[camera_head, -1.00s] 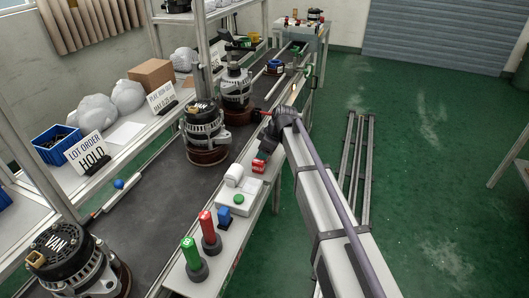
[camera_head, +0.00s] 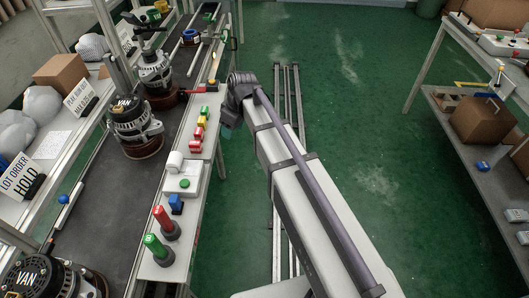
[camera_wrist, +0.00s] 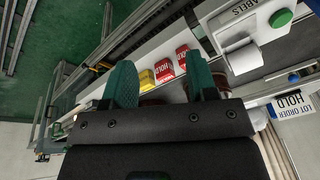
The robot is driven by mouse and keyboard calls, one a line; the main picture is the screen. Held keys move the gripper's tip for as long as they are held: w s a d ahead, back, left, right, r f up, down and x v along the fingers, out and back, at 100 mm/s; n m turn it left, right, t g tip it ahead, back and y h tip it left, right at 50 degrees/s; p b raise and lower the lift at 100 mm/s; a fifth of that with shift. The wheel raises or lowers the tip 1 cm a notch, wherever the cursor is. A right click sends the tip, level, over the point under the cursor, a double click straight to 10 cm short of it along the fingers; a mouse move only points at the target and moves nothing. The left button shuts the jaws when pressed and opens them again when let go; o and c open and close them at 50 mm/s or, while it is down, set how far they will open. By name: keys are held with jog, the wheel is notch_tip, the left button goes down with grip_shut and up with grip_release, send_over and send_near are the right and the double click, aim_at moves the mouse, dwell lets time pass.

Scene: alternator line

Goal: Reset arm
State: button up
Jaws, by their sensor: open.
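My arm reaches forward beside the bench in the head view. My gripper (camera_head: 228,128) is at its far end, mostly hidden behind the wrist, off the bench's right edge and over the green floor. In the wrist view my gripper (camera_wrist: 161,82) shows two teal fingers spread apart with nothing held between them. Beyond the fingers, red blocks (camera_wrist: 182,54) and a yellow block (camera_wrist: 147,79) sit on the narrow white bench. These red blocks (camera_head: 197,134) and the yellow block (camera_head: 203,121) also show in the head view, left of my gripper and apart from it.
Alternators (camera_head: 134,125) stand on the dark conveyor (camera_head: 110,195) at left. Metal rails (camera_head: 290,100) lie on the floor.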

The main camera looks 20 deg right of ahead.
jog(key=s+d+m+h, duration=0.1)
jog(key=s+d+m, duration=0.35)
jog(key=s, duration=0.45)
jog(key=s+d+m+h, duration=0.1)
jog(key=s+d+m, duration=0.35)
jog(key=s, duration=0.55)
jog(key=shift+g+h, duration=0.3)
jog(key=shift+g, duration=0.2)
jog(key=shift+w+d+f+b, duration=0.1)
jog(key=shift+w+f+b, duration=0.1)
jog(key=shift+f+b, duration=0.95)
jog(key=shift+w+d+f+b, duration=0.1)
jog(key=shift+w+f+b, duration=0.05)
jog(key=shift+f+b, duration=1)
